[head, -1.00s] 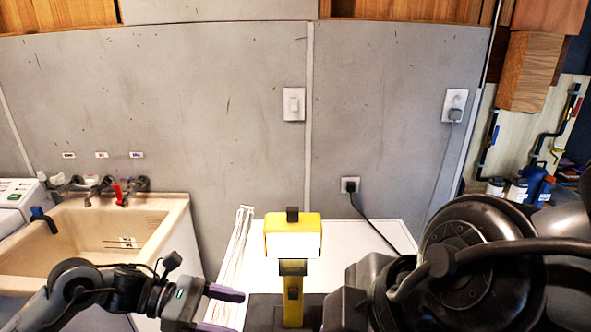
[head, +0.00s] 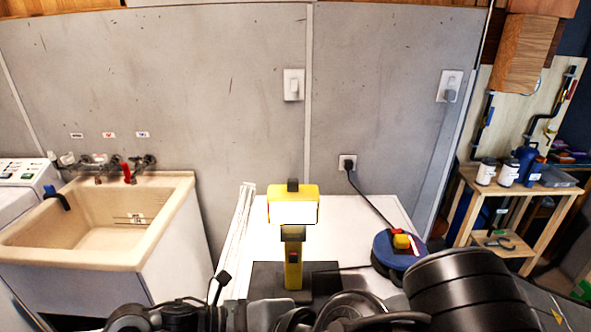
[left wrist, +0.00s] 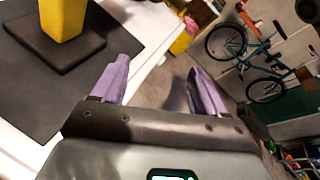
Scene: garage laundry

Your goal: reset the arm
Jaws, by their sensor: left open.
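My left gripper (left wrist: 158,64) shows in the left wrist view, its two purple fingers apart with nothing between them. It is beside the white table's edge, close to the black base of a yellow upright device. In the head view only dark parts of my left arm (head: 165,317) show low at the bottom edge, and its fingers are out of sight. My right arm (head: 465,285) shows as thick black links at the lower right; its gripper is not visible.
The yellow device (head: 293,210) stands on a dark mat (head: 325,280) on the white table (head: 350,225). A blue round object (head: 385,250) sits at the table's right. A beige sink (head: 165,200) is left, a wooden shelf (head: 525,200) right. A bicycle (left wrist: 245,60) stands beyond the gripper.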

